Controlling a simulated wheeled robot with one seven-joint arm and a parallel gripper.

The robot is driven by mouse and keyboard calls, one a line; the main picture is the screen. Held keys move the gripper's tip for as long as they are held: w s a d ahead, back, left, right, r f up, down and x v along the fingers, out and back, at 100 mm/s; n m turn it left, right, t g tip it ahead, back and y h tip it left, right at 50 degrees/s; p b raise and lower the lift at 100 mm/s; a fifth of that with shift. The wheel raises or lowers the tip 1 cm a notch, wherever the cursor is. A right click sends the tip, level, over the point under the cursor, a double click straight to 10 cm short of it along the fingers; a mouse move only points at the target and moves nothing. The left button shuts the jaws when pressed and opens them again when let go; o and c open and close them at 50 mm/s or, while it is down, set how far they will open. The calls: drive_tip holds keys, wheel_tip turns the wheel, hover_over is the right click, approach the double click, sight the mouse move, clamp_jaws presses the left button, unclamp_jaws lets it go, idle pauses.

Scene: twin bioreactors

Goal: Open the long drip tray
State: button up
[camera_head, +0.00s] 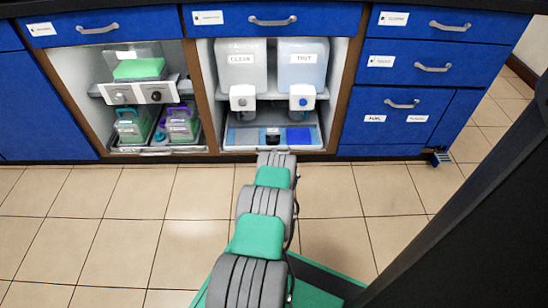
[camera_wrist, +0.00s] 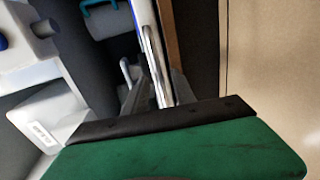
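A shallow grey drip tray (camera_head: 245,147) lies at the bottom of the right open bay, under two white tanks, with blue patches on it. A second shallow tray (camera_head: 128,149) lies at the bottom of the left bay, under green boxes. Neither is clearly marked as the long one. My arm reaches to the right tray's front, and its end hides part of the tray. In the wrist view a pale metal edge (camera_wrist: 148,50) runs up the picture just beyond my green, dark-edged gripper (camera_wrist: 160,125).
The tanks, labelled CLEAN (camera_head: 241,68) and one less legible (camera_head: 303,68), have taps (camera_head: 243,98) above the right tray. Brown posts (camera_head: 198,90) border the bays. Blue drawers (camera_head: 405,105) stand at the right.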

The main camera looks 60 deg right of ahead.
drive_tip(key=shift+b+x, duration=0.35)
drive_tip(key=shift+x, duration=0.8)
clamp_jaws()
idle(0.5)
